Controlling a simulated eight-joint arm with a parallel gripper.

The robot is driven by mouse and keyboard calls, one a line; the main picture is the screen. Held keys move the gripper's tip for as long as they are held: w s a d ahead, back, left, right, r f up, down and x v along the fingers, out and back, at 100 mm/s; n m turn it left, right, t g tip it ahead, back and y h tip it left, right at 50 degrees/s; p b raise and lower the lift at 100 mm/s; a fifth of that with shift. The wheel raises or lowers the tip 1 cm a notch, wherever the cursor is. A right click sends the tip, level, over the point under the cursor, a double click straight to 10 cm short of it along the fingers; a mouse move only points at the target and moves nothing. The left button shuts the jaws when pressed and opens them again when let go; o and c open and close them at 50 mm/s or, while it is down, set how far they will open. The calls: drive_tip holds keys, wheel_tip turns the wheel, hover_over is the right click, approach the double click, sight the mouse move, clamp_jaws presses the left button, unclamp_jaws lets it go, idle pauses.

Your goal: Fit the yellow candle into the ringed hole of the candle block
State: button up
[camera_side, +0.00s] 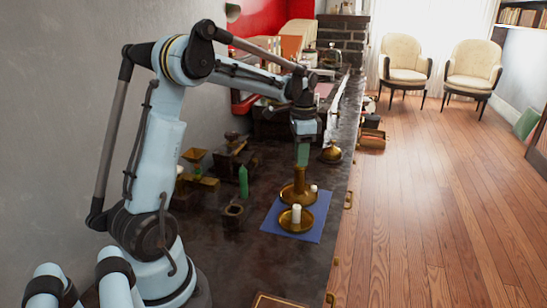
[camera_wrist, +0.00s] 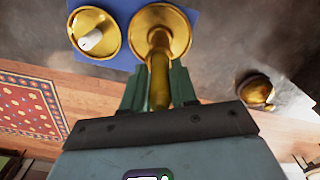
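My gripper (camera_side: 302,163) points down over a blue mat, directly above a brass bell-shaped piece with a narrow neck (camera_side: 298,190). In the wrist view, its two green fingers (camera_wrist: 159,88) flank the brass stem (camera_wrist: 158,66) closely on both sides. I cannot tell whether they press on it. No clearly yellow candle shows. A pale candle (camera_side: 296,213) stands in a brass dish (camera_side: 304,226) in front; it also shows in the wrist view (camera_wrist: 91,40). A small dark block with a round opening (camera_side: 233,211) stands left of the mat and may be the candle block.
A green upright piece (camera_side: 243,181) stands behind the small dark block. Brass scale-like items (camera_side: 194,180) are at the left by the wall. A round brass pot (camera_side: 331,153) stands behind the mat. The dark counter's right edge drops to the wooden floor (camera_side: 430,200).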

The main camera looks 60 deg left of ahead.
clamp_jaws()
drive_tip(key=shift+r, duration=0.1)
